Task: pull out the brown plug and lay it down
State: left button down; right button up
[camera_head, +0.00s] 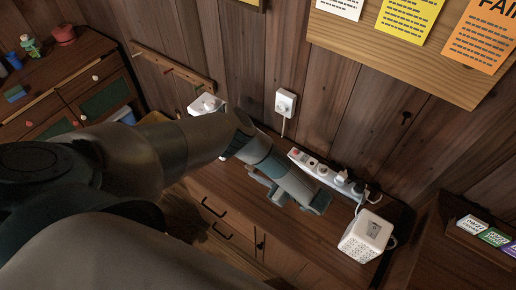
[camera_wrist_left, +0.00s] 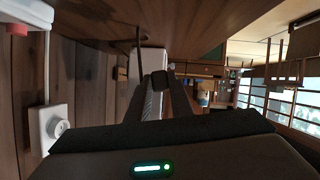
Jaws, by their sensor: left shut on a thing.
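My left gripper (camera_head: 292,202) reaches in over the wooden cabinet top, in front of the white power strip (camera_head: 325,174). In the left wrist view its fingers (camera_wrist_left: 160,84) come together on a small dark thing at the tips, which I take to be the brown plug; its shape is too dark to make out. In the head view the gripper hides what it holds. The strip has a red switch at its left end and dark and white plugs (camera_head: 341,177) toward its right end. My right gripper is not in view.
A white wall outlet (camera_head: 285,102) with a cord is on the plank wall behind. A white cube-shaped thing (camera_head: 366,237) with a cable stands right of my gripper. The cabinet top (camera_head: 315,228) has bare wood between them. Small signs (camera_head: 472,225) stand at the far right.

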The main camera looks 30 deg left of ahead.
aim_at(259, 186)
pick_arm(q)
jog(key=shift+f, duration=0.1)
dwell(0.3)
jog(key=shift+f+b, duration=3.1)
jog(key=shift+f, duration=0.35)
jog(key=c, duration=1.5)
grip_release()
